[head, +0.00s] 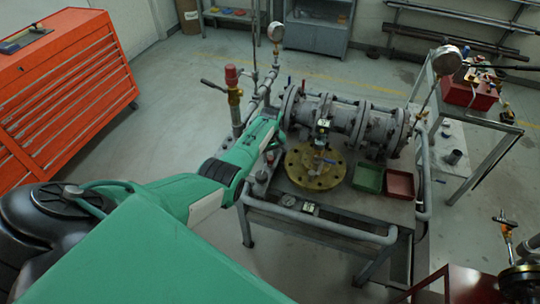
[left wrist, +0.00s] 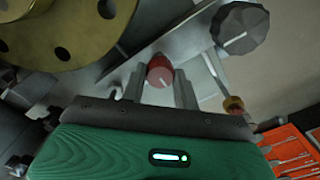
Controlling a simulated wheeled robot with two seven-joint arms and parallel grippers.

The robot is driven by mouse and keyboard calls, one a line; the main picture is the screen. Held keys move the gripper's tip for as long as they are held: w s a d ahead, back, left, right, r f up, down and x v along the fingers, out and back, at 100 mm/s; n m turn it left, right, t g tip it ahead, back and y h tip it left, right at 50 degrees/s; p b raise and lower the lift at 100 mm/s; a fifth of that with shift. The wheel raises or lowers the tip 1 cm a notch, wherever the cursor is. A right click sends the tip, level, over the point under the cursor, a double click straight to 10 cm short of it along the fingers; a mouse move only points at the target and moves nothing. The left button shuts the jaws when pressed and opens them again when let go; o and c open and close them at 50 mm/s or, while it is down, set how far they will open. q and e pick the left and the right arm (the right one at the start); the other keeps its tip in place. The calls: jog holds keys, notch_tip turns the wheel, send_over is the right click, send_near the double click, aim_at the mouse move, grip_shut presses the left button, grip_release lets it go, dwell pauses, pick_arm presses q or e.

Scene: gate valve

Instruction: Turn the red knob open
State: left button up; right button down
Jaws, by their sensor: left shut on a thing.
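The red knob (left wrist: 160,72) shows in the left wrist view, with a pale line across its face, between the two grey fingers of my left gripper (left wrist: 160,88). The gripper is shut on it. In the head view my green left arm reaches to the left side of the workbench, and the left gripper (head: 267,160) is there, left of the brass flange (head: 308,182). Only a small red bit of the knob (head: 270,156) shows there; the arm and gripper hide most of it. My right gripper is not in view.
A grey pipe assembly (head: 345,118) runs along the bench's back. A red-capped brass fitting (head: 232,78) stands behind the arm. Green (head: 368,178) and red (head: 400,184) bins sit at right. An orange tool cabinet (head: 65,85) stands left. A dark faceted knob (left wrist: 240,28) is near the gripper.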

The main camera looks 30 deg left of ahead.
aim_at(270, 157)
pick_arm(q)
jog(key=shift+w+r, duration=0.1)
dwell(0.3)
jog(key=o, duration=1)
jog(key=shift+c, duration=0.2)
jog(key=shift+r, duration=0.1)
jog(key=shift+r, duration=0.3)
notch_tip(270, 157, up, 13)
jog(key=b, duration=0.2)
